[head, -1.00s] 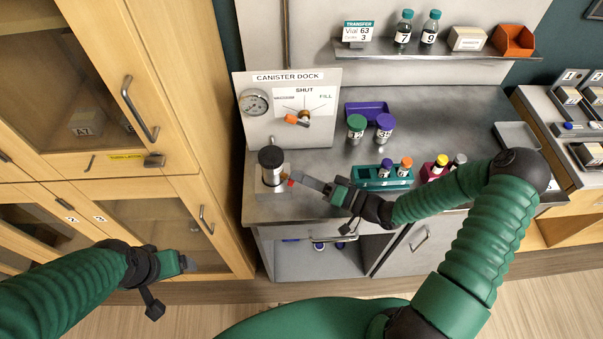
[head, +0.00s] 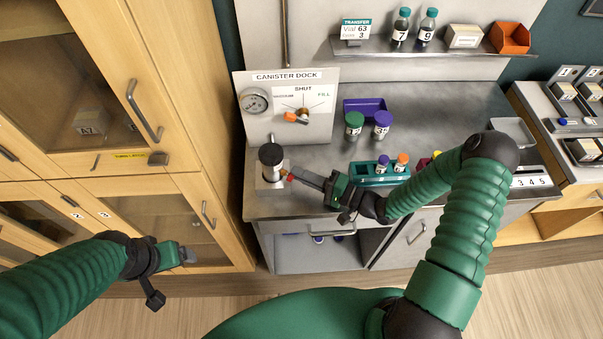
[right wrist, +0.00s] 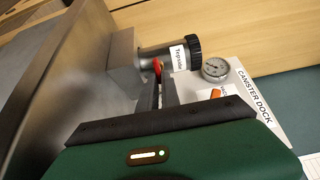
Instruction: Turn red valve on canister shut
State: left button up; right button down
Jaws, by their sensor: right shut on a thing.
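The canister (head: 270,160), silver with a black cap, stands on the left end of the steel bench under the canister dock panel. It also shows in the right wrist view (right wrist: 160,59), with a label on its side. The red valve (head: 288,177) is on its right side, low down; it also shows in the right wrist view (right wrist: 157,67). My right gripper (head: 295,178) is shut on the red valve, and its fingers partly hide it. My left gripper (head: 188,256) hangs in front of the cabinets, away from the canister; its jaw gap is unclear.
The canister dock panel (head: 260,112) carries a gauge (head: 254,101) and an orange-handled selector (head: 296,117), its orange end pointing left. A teal rack (head: 369,180) with vials stands to the right of my right gripper. Two capped jars stand by a purple tray (head: 365,107).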

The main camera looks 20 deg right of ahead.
jog(key=shift+d+f, duration=0.1)
jog(key=shift+f, duration=0.05)
jog(key=c, duration=1.6)
grip_release()
jog(key=shift+o, duration=0.2)
jog(key=b+v, duration=0.2)
jog(key=v, duration=1.5)
jog(key=shift+w, duration=0.1)
